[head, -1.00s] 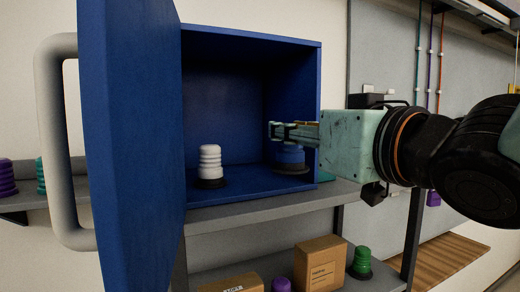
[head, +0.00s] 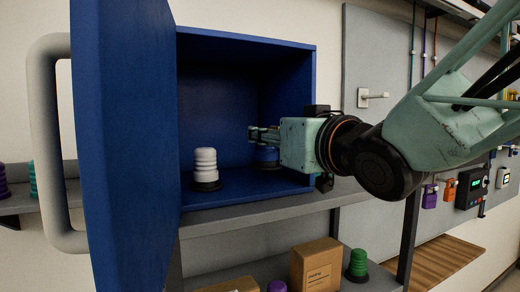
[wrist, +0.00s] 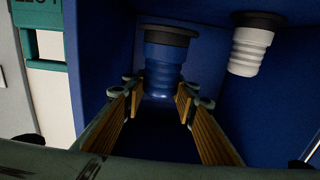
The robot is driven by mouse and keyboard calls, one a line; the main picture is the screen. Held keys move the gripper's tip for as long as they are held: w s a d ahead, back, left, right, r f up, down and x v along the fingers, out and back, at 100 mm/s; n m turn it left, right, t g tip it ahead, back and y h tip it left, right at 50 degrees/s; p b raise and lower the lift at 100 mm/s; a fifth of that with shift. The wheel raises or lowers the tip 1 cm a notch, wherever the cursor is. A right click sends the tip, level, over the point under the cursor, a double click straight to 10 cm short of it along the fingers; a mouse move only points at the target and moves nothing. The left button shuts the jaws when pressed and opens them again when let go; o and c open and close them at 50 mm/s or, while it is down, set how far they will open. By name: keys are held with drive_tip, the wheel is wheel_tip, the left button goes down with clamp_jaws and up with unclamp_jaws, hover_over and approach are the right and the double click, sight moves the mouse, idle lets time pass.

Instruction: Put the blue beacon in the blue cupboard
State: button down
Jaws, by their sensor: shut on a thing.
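The blue beacon (head: 266,156) has a dark base and is inside the open blue cupboard (head: 215,102), in its right part. My gripper (head: 262,134) reaches in from the right and is shut on the beacon's upper part. In the wrist view the blue beacon (wrist: 163,58) shows between the two fingers of my gripper (wrist: 158,92), its dark base at the top of the picture. The beacon looks upright, at or close to the cupboard floor; I cannot tell whether it touches. My fingers partly hide it in the head view.
A white beacon (head: 205,168) stands in the cupboard, left of the blue one. The cupboard door (head: 125,140) hangs open on the left. The cupboard sits on a grey shelf (head: 270,209). Boxes (head: 317,264) and a green beacon (head: 358,264) stand below.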

sight(262, 148)
drive_tip(key=shift+x, duration=1.15)
drive_tip(key=shift+w, duration=0.1)
drive_tip(key=shift+w+f, duration=0.1)
drive_tip(key=shift+w, duration=0.05)
drive_tip(key=shift+w+a+f, duration=0.1)
drive_tip(key=shift+w+f, duration=0.05)
drive_tip(key=shift+w, duration=0.05)
drive_tip(key=shift+f, duration=1.65)
drive_tip(key=shift+f, duration=0.15)
drive_tip(key=c, duration=2.1)
unclamp_jaws()
drive_tip(key=shift+s+r, duration=0.1)
drive_tip(key=shift+r, duration=0.1)
